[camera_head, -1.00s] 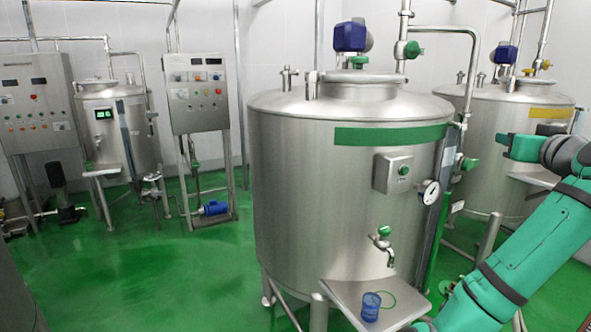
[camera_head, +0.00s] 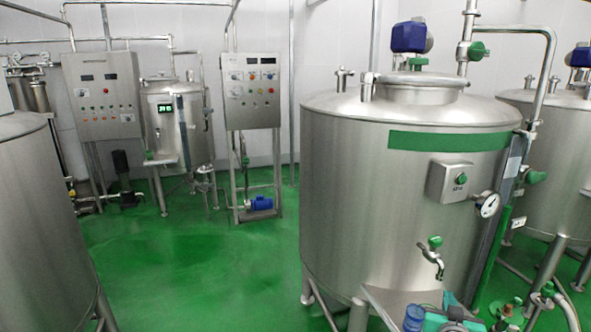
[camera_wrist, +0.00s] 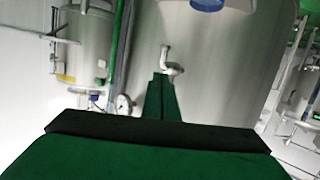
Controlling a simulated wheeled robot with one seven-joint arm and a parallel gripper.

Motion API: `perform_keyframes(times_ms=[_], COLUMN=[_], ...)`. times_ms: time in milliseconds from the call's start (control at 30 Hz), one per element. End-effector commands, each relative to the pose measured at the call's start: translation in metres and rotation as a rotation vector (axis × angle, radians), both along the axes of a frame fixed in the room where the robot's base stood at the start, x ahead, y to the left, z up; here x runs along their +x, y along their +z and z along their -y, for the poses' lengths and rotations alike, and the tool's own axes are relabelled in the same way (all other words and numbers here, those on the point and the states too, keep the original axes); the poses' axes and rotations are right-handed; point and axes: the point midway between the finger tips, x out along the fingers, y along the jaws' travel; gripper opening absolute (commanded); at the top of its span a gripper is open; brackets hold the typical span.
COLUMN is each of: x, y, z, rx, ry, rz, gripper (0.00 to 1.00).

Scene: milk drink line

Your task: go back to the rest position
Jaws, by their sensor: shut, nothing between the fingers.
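My gripper shows in the wrist view (camera_wrist: 162,97) as two dark green fingers pressed together, empty. That view seems upside down, with the big steel tank (camera_wrist: 230,70) and its tap (camera_wrist: 170,62) beyond the fingertips. In the head view a teal and dark piece of my arm (camera_head: 452,322) shows at the bottom edge, in front of the tank's shelf.
The big steel tank (camera_head: 400,190) with a green band stands at centre right, its tap (camera_head: 432,255) above a shelf (camera_head: 385,300). A blue cup (camera_head: 414,318) stands at the shelf. Another tank (camera_head: 40,215) is at left. Green floor (camera_head: 190,260) lies open between them.

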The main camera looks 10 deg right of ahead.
Motion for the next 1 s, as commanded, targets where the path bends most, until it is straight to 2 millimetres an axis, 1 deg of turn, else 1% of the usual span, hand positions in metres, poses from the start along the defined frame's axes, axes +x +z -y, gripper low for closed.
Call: perform_keyframes(times_ms=[33,100,167,200,367,500,667,800,867,1000], x=[-0.003,-0.007,-0.012,-0.015,-0.034,-0.055,-0.084,-0.114,-0.129,-0.163], y=[-0.023,-0.047,-0.066,-0.078,-0.123,-0.156,-0.187,-0.207,-0.214,-0.224], z=[-0.016,-0.038,-0.055,-0.068,-0.119,-0.166,-0.219,-0.265,-0.283,-0.326], rx=[-0.004,-0.013,-0.020,-0.026,-0.046,-0.061,-0.075,-0.080,-0.082,-0.081], ry=[0.007,0.018,0.028,0.036,0.071,0.110,0.162,0.212,0.233,0.286], rz=[-0.013,-0.023,-0.030,-0.034,-0.048,-0.055,-0.061,-0.061,-0.062,-0.056], gripper=[0.00,0.00,0.00,0.00,0.00,0.00,0.00,0.00,0.00,0.00])
